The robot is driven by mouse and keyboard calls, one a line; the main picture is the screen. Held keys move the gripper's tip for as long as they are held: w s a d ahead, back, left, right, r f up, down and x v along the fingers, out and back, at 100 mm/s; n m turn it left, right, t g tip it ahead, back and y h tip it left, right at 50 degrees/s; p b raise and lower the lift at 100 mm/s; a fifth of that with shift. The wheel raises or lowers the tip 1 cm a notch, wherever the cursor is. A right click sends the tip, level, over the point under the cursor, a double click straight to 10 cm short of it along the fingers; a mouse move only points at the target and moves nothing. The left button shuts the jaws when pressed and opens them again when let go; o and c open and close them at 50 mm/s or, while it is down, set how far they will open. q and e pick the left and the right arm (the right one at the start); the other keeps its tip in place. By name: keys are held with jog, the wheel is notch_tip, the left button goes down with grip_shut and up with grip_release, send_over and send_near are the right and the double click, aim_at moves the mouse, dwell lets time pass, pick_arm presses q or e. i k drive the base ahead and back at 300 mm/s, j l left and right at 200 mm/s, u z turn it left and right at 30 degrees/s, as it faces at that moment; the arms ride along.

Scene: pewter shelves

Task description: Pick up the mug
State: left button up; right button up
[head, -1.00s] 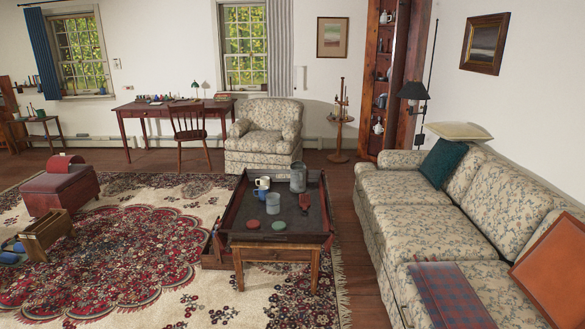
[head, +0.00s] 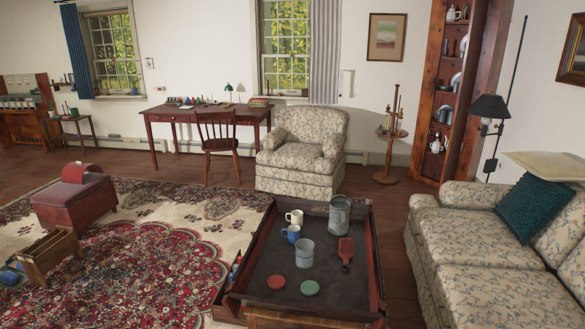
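A cream mug (head: 294,217) and a blue mug (head: 291,234) stand upright, close together, on the dark top of the low wooden coffee table (head: 262,282). The cream mug is just behind the blue one. A grey metal cup (head: 305,252) stands in front and slightly right of them. A taller grey metal can (head: 339,214) stands to the right of the cream mug. Neither of my grippers shows in the head view.
A red disc (head: 276,283), a green disc (head: 310,288) and a red brush-like item (head: 346,250) lie on the tabletop, which has raised sides. The sofa (head: 485,265) stands right of the table, the armchair (head: 302,155) behind it. The patterned rug (head: 150,265) is left.

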aim_at(294, 230)
jog(key=i+j+u, duration=0.15)
jog(key=i+u, duration=0.3)
jog(key=i+j+u, duration=0.1)
jog(key=i+u, duration=0.15)
jog(key=u, duration=0.15)
jog(key=i+u, duration=0.45)
jog(key=i+l+u, duration=0.25)
jog(key=u, duration=0.2)
jog(key=i+j, duration=0.1)
jog(key=i, duration=0.45)
jog(key=i+j, duration=0.15)
jog(key=i, duration=0.35)
jog(key=i+j, duration=0.1)
jog(key=i, duration=0.45)
jog(key=i+z, duration=0.15)
jog(key=z, duration=0.25)
jog(key=i+z, duration=0.2)
jog(key=z, duration=0.15)
jog(key=i+j+z, duration=0.15)
jog(key=z, duration=0.25)
jog(key=i+j+z, duration=0.1)
jog(key=z, duration=0.3)
